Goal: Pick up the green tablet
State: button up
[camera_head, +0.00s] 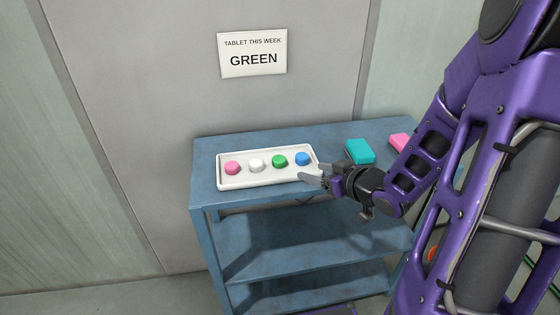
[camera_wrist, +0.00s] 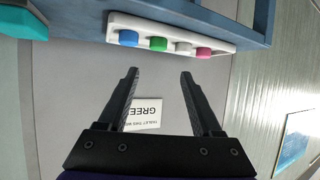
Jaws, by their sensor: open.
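The green tablet (camera_head: 279,161) sits in a white tray (camera_head: 270,181) on the blue cart, between a white tablet (camera_head: 256,165) on its left and a blue tablet (camera_head: 302,158) on its right. A pink tablet (camera_head: 232,168) is at the tray's left end. My gripper (camera_head: 318,174) is open at the tray's right end, near the blue tablet. In the wrist view my gripper (camera_wrist: 158,75) has its fingers apart with nothing between them. The green tablet (camera_wrist: 158,44) shows beyond the fingertips there. I cannot tell whether a finger touches the tray.
The tray stands on the blue cart (camera_head: 210,150), with shelves below. A teal block (camera_head: 360,151) and a pink block (camera_head: 400,141) lie on the cart top to the right. A wall sign (camera_head: 253,54) reads "TABLET THIS WEEK GREEN". The cart top behind the tray is clear.

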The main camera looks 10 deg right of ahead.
jog(key=b, duration=0.2)
send_near(283, 161)
jog(key=x, duration=0.4)
jog(key=shift+s+a+f, duration=0.15)
jog(key=shift+s+a, duration=0.05)
jog(key=shift+a, duration=0.05)
jog(key=shift+x, duration=3.1)
jog(key=shift+w+d, duration=0.1)
jog(key=shift+d, duration=0.05)
grip_shut()
